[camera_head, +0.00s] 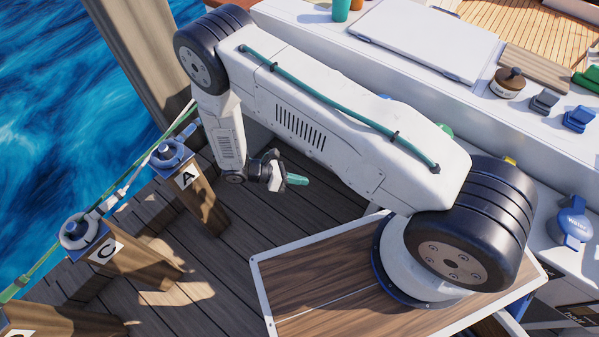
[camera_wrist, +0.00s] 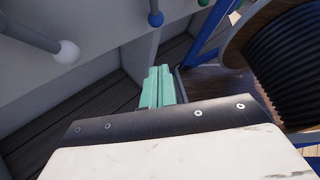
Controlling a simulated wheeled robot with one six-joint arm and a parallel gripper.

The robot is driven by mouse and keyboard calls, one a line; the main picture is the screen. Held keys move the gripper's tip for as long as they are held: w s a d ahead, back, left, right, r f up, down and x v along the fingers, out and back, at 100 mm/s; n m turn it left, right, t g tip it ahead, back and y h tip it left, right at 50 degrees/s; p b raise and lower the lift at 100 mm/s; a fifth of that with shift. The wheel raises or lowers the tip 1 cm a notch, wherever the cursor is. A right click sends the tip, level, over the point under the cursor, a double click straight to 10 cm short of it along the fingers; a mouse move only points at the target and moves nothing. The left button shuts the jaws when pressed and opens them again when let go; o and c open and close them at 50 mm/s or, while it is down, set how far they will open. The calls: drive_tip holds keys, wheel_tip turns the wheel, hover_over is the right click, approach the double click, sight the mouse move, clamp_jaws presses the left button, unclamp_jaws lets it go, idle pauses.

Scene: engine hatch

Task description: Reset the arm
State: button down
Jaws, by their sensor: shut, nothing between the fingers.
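My arm is folded over the deck in the head view. My gripper (camera_head: 297,180) has teal fingers and sits low in front of the white cabinet side, right of the post marked A (camera_head: 200,192). In the wrist view, the two teal fingers of my gripper (camera_wrist: 158,88) lie side by side, shut, with nothing between them. No object touches the fingers in either view.
A post marked C (camera_head: 115,252) and blue-topped cleats with a green rope line the water side. The white counter (camera_head: 455,95) holds a white hatch lid (camera_head: 425,38), a brown-topped knob (camera_head: 508,82) and blue fittings.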

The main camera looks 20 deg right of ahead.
idle(0.3)
drive_tip(key=s+d+r+m+g+y, duration=0.15)
drive_tip(key=r+m, duration=0.25)
drive_tip(key=r, duration=0.7)
drive_tip(key=s+r+m+y, duration=0.2)
drive_tip(key=r+m+y, duration=0.15)
drive_tip(key=r, duration=0.65)
drive_tip(key=s+d+r+m+g+y, duration=0.15)
drive_tip(key=r+m, duration=0.35)
drive_tip(key=r, duration=0.6)
drive_tip(key=s+d+r+m+t+y, duration=0.3)
drive_tip(key=s+r, duration=0.3)
drive_tip(key=r, duration=0.4)
drive_tip(key=s+d+r+m+t+y, duration=0.3)
drive_tip(key=s+r, duration=0.4)
drive_tip(key=r, duration=0.3)
drive_tip(key=shift+s+d+r+m+t, duration=0.35)
drive_tip(key=shift+m+t, duration=0.3)
drive_tip(key=shift+t, duration=0.55)
drive_tip(key=shift+w+d, duration=0.1)
drive_tip(key=shift+d, duration=0.1)
